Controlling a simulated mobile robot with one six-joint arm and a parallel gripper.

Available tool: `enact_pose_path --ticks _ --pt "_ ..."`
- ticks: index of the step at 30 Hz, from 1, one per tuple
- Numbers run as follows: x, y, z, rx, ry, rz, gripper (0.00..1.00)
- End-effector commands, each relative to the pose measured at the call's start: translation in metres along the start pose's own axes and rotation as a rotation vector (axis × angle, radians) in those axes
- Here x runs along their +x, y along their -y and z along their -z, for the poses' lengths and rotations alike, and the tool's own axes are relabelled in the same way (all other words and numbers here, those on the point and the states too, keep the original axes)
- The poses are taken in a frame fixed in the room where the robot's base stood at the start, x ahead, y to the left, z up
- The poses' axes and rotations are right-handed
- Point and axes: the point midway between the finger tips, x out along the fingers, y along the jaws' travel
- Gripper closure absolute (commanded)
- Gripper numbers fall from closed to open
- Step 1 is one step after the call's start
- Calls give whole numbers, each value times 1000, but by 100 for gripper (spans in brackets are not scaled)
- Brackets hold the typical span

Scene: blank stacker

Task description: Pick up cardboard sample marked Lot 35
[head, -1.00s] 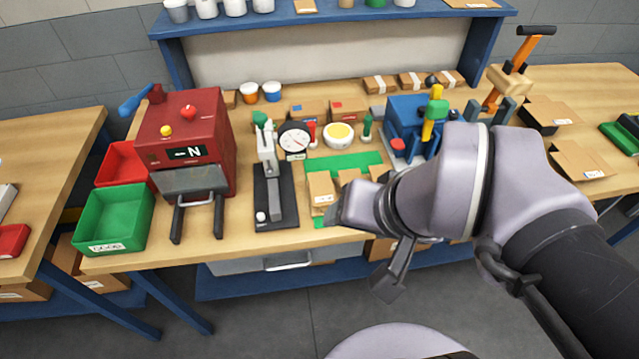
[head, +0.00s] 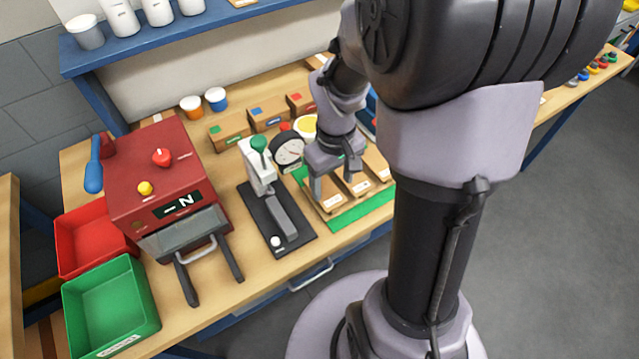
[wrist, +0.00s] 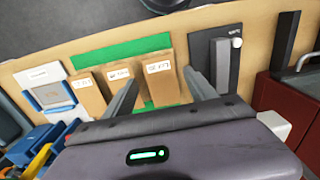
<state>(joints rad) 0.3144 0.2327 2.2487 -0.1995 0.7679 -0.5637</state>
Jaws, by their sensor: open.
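Several brown cardboard samples with white labels lie side by side on a green mat (head: 350,217). The label text is too blurred to read surely, so I cannot tell which is Lot 35. In the wrist view, one sample (wrist: 161,88) lies between my open fingers, with a middle sample (wrist: 121,73) and another sample (wrist: 87,97) to its left. My gripper (head: 333,186) is over the leftmost sample (head: 329,205) in the head view, pointing down. In the wrist view, my gripper (wrist: 162,77) straddles that sample; contact cannot be told.
A black-based lever press (head: 277,222) stands close left of the mat. A round dial gauge (head: 288,150) and small cardboard boxes (head: 270,115) are behind. A red machine (head: 165,190), a red bin (head: 90,240) and a green bin (head: 110,305) are at left.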

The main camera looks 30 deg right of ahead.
Motion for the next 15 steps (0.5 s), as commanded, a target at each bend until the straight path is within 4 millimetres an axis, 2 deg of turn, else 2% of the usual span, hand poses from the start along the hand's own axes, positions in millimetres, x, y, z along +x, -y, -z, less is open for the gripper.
enact_pose_path --ticks 9,15 --pt "53 -3 2 0 1 0 35" --pt "51 -3 2 0 -1 0 35"
